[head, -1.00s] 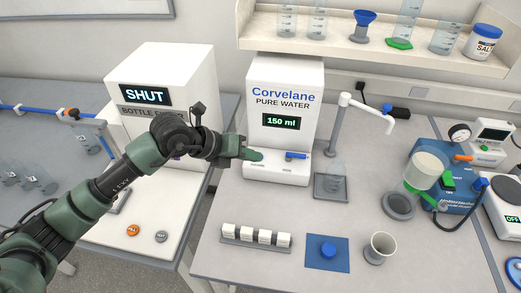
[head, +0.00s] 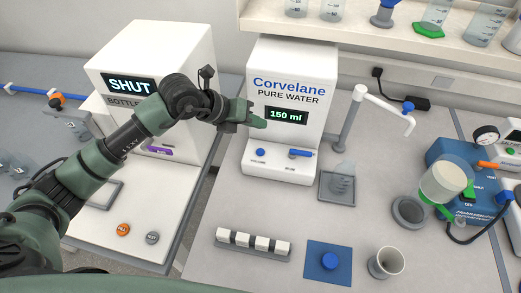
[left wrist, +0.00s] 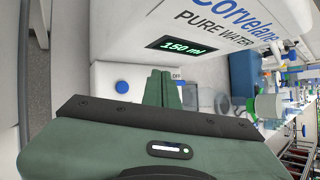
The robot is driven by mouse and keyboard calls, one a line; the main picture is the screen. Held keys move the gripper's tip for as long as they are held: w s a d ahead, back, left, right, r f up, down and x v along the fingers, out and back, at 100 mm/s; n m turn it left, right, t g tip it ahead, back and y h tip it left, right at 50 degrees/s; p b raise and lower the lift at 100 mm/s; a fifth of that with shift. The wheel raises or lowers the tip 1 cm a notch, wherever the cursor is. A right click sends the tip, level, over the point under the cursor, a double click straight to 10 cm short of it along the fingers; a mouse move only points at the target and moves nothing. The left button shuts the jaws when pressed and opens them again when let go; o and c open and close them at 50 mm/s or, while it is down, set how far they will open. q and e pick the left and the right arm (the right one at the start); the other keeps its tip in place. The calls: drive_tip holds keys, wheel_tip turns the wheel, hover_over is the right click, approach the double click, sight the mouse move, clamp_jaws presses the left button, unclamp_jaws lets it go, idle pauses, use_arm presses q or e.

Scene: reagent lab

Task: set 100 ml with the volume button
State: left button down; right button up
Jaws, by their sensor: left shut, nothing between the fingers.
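The white Corvelane pure water dispenser (head: 288,95) stands at the middle back of the bench. Its display (head: 286,116) reads 150 ml. On its lower ledge are the round blue volume button (head: 260,152) at left and a blue lever (head: 300,153) at right. My left gripper (head: 262,122) is shut and empty, above the button and in front of the dispenser's face, apart from the button. In the left wrist view, the shut fingers (left wrist: 162,88) point toward the ledge, with the blue button (left wrist: 122,87) to their left. My right gripper is not in view.
A bottle machine (head: 150,90) reading SHUT stands at left. A glass vessel (head: 342,178) stands on a tray right of the dispenser, under a white spout arm (head: 385,105). A vial rack (head: 253,243), a blue pad (head: 328,273) and a beaker (head: 387,262) are in front.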

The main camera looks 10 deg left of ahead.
sight(257, 153)
use_arm(q)
wheel_tip(257, 153, down, 4)
drive_tip(key=shift+w+r+b, duration=0.1)
drive_tip(key=shift+r+b, duration=0.05)
drive_tip(key=shift+b, duration=0.9)
wheel_tip(257, 153, down, 4)
drive_tip(key=shift+r+b, duration=0.15)
drive_tip(key=shift+b, duration=1.1)
drive_tip(key=shift+f+b, duration=0.5)
drive_tip(key=shift+f, duration=0.15)
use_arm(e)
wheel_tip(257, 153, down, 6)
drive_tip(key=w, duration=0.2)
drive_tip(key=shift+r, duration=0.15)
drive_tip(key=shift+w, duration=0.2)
use_arm(q)
drive_tip(key=shift+f, duration=0.1)
drive_tip(key=shift+f+b, duration=0.3)
drive_tip(key=shift+b, duration=0.1)
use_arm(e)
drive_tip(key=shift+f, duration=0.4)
